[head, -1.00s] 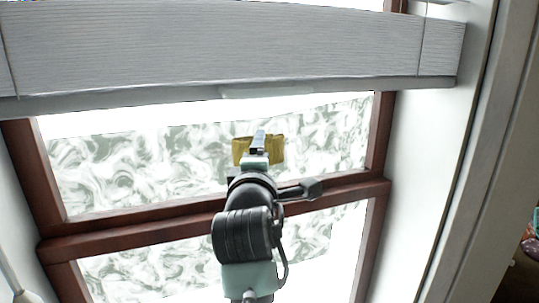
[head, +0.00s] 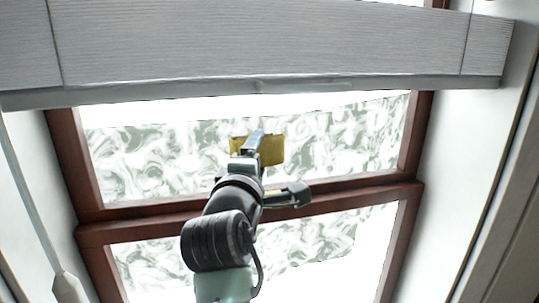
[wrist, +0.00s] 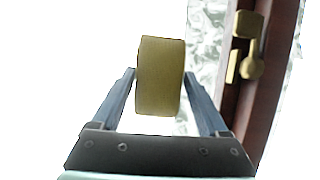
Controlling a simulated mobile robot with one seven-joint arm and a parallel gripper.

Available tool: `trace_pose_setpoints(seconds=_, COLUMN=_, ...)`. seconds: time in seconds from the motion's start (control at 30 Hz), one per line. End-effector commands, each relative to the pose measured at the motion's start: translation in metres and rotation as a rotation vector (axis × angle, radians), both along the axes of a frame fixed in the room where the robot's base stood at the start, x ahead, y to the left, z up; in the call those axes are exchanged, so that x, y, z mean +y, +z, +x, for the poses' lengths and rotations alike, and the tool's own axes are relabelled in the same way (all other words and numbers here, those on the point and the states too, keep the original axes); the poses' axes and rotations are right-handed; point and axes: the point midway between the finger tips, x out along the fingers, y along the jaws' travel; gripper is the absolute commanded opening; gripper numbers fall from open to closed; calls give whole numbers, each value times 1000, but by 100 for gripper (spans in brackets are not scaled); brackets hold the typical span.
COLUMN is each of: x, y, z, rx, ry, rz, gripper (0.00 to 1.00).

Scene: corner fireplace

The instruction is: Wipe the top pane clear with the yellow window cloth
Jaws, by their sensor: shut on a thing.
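The yellow window cloth (head: 271,150) is in my gripper (head: 252,143), in front of the top pane (head: 345,140). In the wrist view the cloth (wrist: 160,75) stands as a block between the two fingers of my gripper (wrist: 158,85), which is shut on it. The top pane carries swirly whitish smears across most of its width, with a bright band along its upper edge. The cloth hides the glass behind it. I cannot tell whether the cloth touches the glass.
A grey pleated blind (head: 270,45) hangs across the window just above the top pane. A dark red frame bar (head: 130,232) separates it from a smeared lower pane (head: 310,240). A brass latch (wrist: 247,55) is on the frame at right in the wrist view. A pale cord (head: 30,190) hangs at left.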

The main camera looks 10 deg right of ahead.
Motion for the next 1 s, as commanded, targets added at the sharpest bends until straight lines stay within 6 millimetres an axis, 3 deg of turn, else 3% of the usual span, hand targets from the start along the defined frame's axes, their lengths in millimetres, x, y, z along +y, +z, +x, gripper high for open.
trace_pose_setpoints(seconds=0.7, x=48, y=0, z=1, rx=0, ry=1, rz=0, gripper=33)
trace_pose_setpoints(seconds=1.0, x=49, y=0, z=1, rx=-1, ry=0, rz=0, gripper=33)
